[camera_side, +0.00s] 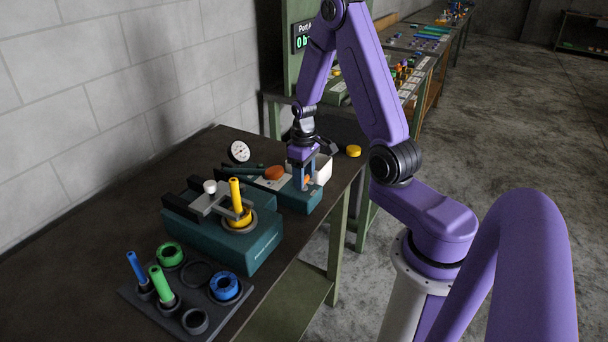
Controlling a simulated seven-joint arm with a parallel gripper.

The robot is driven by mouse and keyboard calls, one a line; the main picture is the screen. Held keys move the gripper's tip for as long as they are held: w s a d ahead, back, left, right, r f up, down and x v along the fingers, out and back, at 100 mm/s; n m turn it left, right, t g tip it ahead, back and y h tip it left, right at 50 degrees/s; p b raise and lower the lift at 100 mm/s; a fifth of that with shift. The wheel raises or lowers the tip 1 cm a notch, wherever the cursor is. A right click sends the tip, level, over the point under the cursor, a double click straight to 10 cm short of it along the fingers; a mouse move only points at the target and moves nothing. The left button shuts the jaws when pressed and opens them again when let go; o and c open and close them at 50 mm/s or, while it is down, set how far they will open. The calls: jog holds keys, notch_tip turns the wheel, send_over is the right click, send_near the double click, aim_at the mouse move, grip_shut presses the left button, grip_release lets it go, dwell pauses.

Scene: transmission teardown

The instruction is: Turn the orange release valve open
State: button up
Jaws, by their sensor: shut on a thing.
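My gripper (304,181) points down over the right end of a small teal unit (318,200) near the table's front right edge. Its fingers are shut on a small orange part, the release valve (307,181), of which only a sliver shows between them. The fingers hide most of the valve, so I cannot tell how far it is turned. A larger orange round knob or cap (274,173) sits on the same unit, left of my gripper.
A white-faced gauge (239,151) stands behind the unit. A teal fixture (225,240) with a yellow shaft (235,193) stands to the left. A dark tray (143,304) holds green and blue parts. A yellow cap (353,151) lies at the right table edge. Dark tabletop is clear at left.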

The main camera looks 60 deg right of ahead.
dwell(0.4)
jog(key=o, duration=1)
jog(key=shift+o, duration=0.2)
notch_tip(320, 180, up, 18)
jog(key=shift+f, duration=0.25)
jog(key=shift+a, duration=0.1)
